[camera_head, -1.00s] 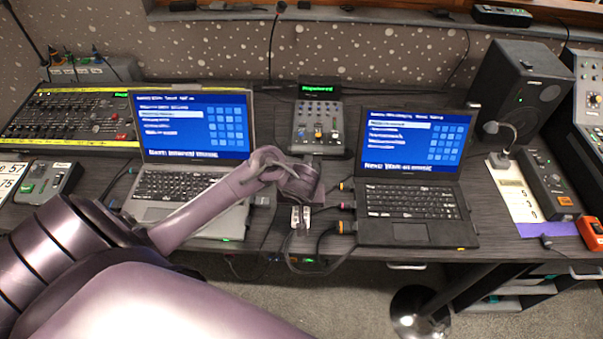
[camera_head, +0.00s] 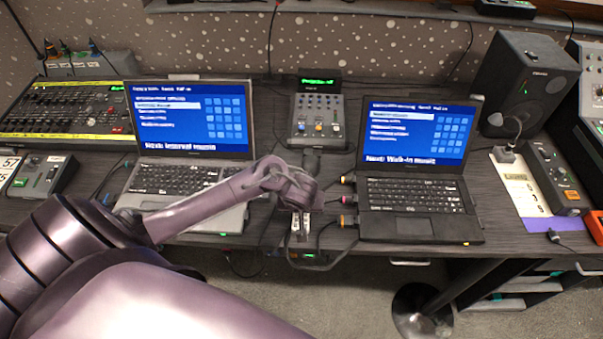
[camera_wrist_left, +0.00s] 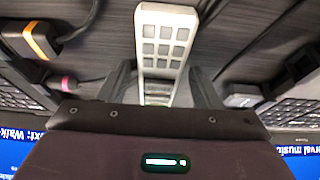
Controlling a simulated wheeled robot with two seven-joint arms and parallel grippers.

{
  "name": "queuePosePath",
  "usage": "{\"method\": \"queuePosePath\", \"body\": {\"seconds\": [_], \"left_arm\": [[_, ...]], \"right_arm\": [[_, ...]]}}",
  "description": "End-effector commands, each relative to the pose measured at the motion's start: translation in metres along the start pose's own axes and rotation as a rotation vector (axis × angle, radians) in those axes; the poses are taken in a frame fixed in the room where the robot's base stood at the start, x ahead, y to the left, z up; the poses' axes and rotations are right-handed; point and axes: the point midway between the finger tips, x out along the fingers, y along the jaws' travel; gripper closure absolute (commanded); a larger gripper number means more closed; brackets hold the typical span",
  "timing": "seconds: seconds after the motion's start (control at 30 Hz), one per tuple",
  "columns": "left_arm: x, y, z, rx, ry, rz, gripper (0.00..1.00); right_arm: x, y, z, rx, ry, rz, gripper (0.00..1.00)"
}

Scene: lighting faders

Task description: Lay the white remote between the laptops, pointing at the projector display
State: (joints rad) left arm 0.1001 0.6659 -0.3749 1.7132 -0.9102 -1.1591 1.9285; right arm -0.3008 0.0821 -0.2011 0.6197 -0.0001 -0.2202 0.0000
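My left gripper (camera_head: 300,205) is over the desk gap between the left laptop (camera_head: 185,188) and the right laptop (camera_head: 415,190). In the left wrist view the white remote (camera_wrist_left: 163,38), with grey square buttons, lies between its dark fingers (camera_wrist_left: 163,88). The fingers seem shut on it. The remote's front end (camera_head: 300,228) shows below the gripper in the head view; its far end is hidden. I cannot tell whether it touches the desk. A small green-lit display (camera_head: 319,82), text unclear, stands at the back between the laptops. My right gripper is not in view.
A small fader box (camera_head: 318,120) stands behind the gap. A mixing desk (camera_head: 65,110) is at the left, a speaker (camera_head: 523,85) at the right. The gap is narrow.

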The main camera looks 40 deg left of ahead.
Motion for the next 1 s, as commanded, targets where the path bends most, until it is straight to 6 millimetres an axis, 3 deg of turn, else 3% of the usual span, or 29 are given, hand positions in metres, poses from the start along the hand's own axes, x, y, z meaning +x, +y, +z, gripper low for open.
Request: {"method": "queuePosePath", "body": {"seconds": [0.37, 0.47, 0.8, 1.0], "left_arm": [[-0.005, 0.001, -0.001, 0.000, 0.000, 0.001, 0.37], [-0.018, 0.001, -0.001, 0.000, -0.003, 0.004, 0.37], [-0.091, 0.002, -0.001, -0.002, -0.003, 0.005, 0.37], [-0.117, 0.001, -0.001, -0.001, -0.001, 0.003, 0.37]], "right_arm": [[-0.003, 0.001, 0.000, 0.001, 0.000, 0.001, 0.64], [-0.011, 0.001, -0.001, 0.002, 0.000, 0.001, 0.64], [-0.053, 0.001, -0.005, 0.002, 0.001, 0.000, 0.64], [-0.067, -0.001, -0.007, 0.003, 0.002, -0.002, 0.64]]}}
